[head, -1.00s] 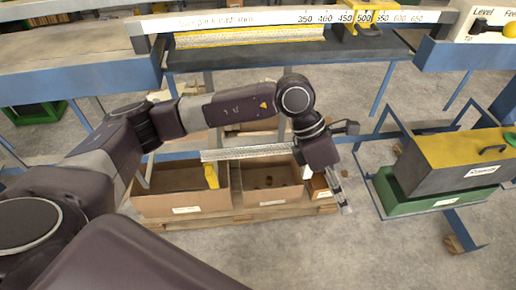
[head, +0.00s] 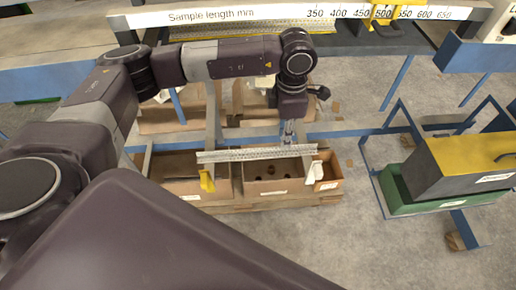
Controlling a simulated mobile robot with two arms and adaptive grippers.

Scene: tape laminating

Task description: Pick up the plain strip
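A long silver-grey strip (head: 240,155), with no yellow edge visible on it, lies level across the open boxes, in the middle of the head view. A yellow piece (head: 207,181) hangs below its left end and a white piece (head: 314,170) below its right end. My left gripper (head: 287,136) points down at the right part of the strip, its fingertips at or just behind it. I cannot tell whether they touch it, and the fingers are too small to read as open or shut. My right gripper is not in view.
Cardboard boxes (head: 265,190) stand on a pallet under the strip. Behind is a bench with a length scale (head: 290,15), a yellow stop (head: 382,12) and another strip (head: 285,27) with yellow along it. A dark, yellow-topped case (head: 465,160) sits on a blue frame at right.

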